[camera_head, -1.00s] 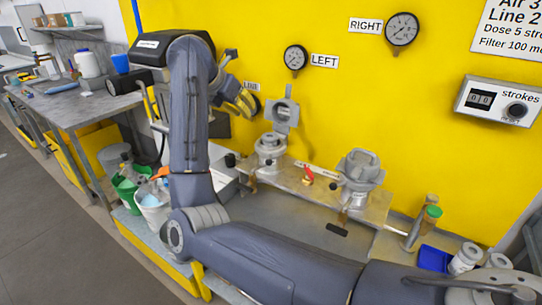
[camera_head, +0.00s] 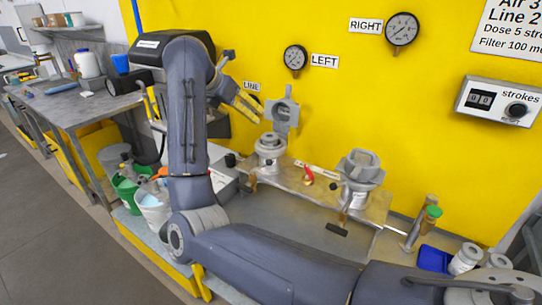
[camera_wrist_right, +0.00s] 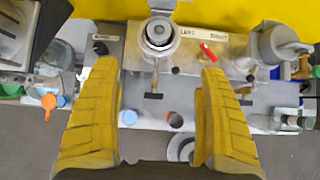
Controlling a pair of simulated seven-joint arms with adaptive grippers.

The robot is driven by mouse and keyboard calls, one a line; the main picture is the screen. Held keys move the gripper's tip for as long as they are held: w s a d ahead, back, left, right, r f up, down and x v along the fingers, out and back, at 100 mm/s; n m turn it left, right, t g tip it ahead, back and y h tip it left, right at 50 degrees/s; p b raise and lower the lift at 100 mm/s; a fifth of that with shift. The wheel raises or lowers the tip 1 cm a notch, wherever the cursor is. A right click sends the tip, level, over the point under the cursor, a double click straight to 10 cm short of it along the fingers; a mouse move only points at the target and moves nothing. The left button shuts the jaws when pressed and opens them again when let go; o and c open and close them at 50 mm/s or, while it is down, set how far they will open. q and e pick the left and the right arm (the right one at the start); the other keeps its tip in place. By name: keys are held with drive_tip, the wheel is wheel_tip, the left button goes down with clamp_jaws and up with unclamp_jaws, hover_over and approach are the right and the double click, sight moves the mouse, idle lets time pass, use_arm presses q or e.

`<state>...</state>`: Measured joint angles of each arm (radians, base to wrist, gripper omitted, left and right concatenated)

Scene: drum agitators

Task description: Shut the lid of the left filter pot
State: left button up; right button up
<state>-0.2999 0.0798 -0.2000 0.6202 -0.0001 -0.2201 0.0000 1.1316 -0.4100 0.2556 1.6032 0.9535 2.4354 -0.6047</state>
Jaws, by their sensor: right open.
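The left filter pot (camera_head: 270,153) is a grey metal pot on the bench ledge. Its lid (camera_head: 283,112) stands raised, tilted up at the back against the yellow wall. In the right wrist view the pot (camera_wrist_right: 158,42) is open at the top centre, with part of the lid (camera_wrist_right: 162,5) at the upper edge. My right gripper (camera_head: 245,102) has yellow fingers and is to the left of the raised lid, apart from it. In the wrist view the right gripper (camera_wrist_right: 158,70) is open and empty, its fingers wide apart. My left gripper is not in view.
The right filter pot (camera_head: 360,172) has its lid down. A red valve handle (camera_head: 308,176) sits between the pots. My right arm crosses the front of the bench. Buckets (camera_head: 152,205) stand left; a blue tray (camera_head: 434,258) and white jars (camera_head: 465,258) stand right.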

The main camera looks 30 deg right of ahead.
drive_tip(key=shift+o, duration=0.2)
drive_tip(key=v, duration=0.7)
idle(0.5)
idle(0.6)
